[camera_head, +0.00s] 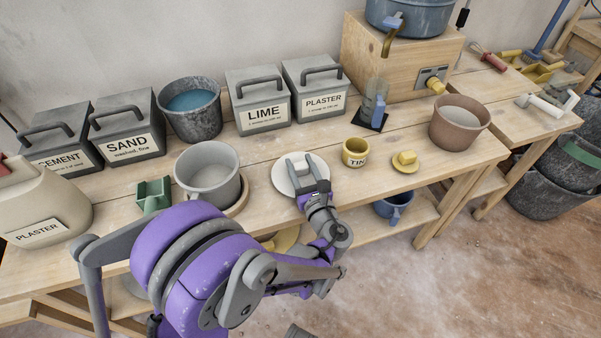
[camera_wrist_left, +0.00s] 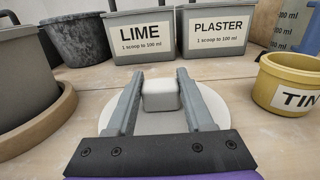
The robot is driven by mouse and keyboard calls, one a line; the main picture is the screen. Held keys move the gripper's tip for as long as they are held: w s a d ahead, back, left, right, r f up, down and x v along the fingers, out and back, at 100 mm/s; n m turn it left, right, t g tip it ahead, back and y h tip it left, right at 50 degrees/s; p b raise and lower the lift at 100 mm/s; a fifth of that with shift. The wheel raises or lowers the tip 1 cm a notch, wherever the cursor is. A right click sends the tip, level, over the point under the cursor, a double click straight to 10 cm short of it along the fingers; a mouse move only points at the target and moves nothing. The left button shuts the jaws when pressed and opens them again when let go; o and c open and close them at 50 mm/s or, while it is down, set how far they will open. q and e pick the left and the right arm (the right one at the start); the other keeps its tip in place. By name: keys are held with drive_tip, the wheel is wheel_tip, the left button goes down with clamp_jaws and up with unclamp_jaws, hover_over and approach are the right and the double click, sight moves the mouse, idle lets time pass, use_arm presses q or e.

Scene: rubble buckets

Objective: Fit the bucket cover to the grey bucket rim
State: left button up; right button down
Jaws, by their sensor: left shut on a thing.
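The bucket cover (camera_head: 284,179) is a flat, off-white disc with a blocky knob on top. It lies on the bench in front of the lime and plaster boxes. My left gripper (camera_head: 307,166) is shut on its knob. In the left wrist view the pale knob (camera_wrist_left: 161,95) sits between the two fingers. The grey bucket (camera_head: 207,172) stands upright to the left of the cover, on a round wooden base (camera_head: 241,201). Its rim is uncovered. Only its side shows in the left wrist view (camera_wrist_left: 20,72). My right gripper is not in view.
A yellow tin pot (camera_head: 355,152) stands close to the right of the cover, beside a small yellow lid (camera_head: 405,161). A brown bucket (camera_head: 459,123) is further right. A dark bucket (camera_head: 191,110) stands behind the grey one.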

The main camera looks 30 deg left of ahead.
use_arm(q)
clamp_jaws()
drive_tip(key=shift+r, duration=0.1)
